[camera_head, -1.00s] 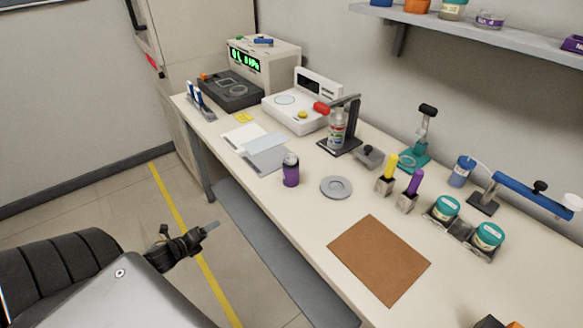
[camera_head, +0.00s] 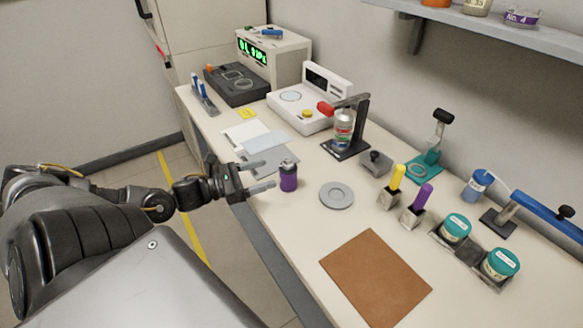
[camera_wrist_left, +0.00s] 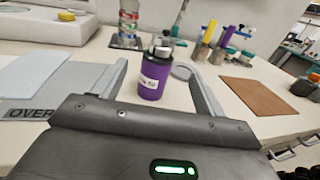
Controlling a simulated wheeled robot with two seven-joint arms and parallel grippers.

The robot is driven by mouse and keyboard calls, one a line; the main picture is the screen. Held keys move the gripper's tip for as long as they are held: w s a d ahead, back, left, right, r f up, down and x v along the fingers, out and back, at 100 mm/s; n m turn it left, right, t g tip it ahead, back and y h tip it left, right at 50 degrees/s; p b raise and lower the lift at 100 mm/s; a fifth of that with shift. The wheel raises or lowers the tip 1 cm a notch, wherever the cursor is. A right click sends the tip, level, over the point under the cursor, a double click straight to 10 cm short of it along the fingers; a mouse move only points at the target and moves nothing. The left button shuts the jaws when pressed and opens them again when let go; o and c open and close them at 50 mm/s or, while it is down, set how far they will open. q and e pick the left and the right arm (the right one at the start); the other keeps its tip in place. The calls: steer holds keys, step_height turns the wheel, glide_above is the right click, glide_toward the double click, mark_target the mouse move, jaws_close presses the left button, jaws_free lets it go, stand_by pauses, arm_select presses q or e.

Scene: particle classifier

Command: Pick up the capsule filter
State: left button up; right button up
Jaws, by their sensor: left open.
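The capsule filter seems to be the small purple cylinder with a grey top (camera_head: 288,178), upright on the bench near its front edge. It also shows in the left wrist view (camera_wrist_left: 154,78), with a white label facing the camera. My left gripper (camera_head: 262,176) reaches in from the left over the bench edge. It is open and empty, with its fingers pointing at the purple cylinder. In the left wrist view the cylinder stands between the lines of the two fingers (camera_wrist_left: 158,88), seemingly just ahead of the tips. My right gripper is not in view.
A grey ring dish (camera_head: 336,195) lies right of the cylinder, and a brown mat (camera_head: 376,278) lies nearer the front. Grey and white sheets (camera_head: 268,158) lie behind. A stand with a bottle (camera_head: 343,136), a white balance (camera_head: 308,98) and teal-lidded jars (camera_head: 456,228) line the back.

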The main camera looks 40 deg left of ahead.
mark_target(294, 165)
arm_select(q)
steer(key=x, duration=0.3)
steer(key=shift+w+a, duration=0.1)
steer(key=shift+w, duration=0.1)
steer(key=shift+w+d, duration=0.3)
steer(key=shift+w, duration=0.2)
steer(key=shift+w+d, duration=0.1)
steer(key=shift+w, duration=0.1)
steer(key=shift+w+d, duration=0.1)
steer(key=shift+w, duration=0.15)
steer(key=x, duration=0.3)
steer(key=shift+w+d+r+p, duration=0.15)
steer(key=shift+w+d+p, duration=0.05)
steer(key=shift+w+p, duration=0.15)
steer(key=shift+w+d, duration=0.2)
steer(key=shift+w, duration=0.1)
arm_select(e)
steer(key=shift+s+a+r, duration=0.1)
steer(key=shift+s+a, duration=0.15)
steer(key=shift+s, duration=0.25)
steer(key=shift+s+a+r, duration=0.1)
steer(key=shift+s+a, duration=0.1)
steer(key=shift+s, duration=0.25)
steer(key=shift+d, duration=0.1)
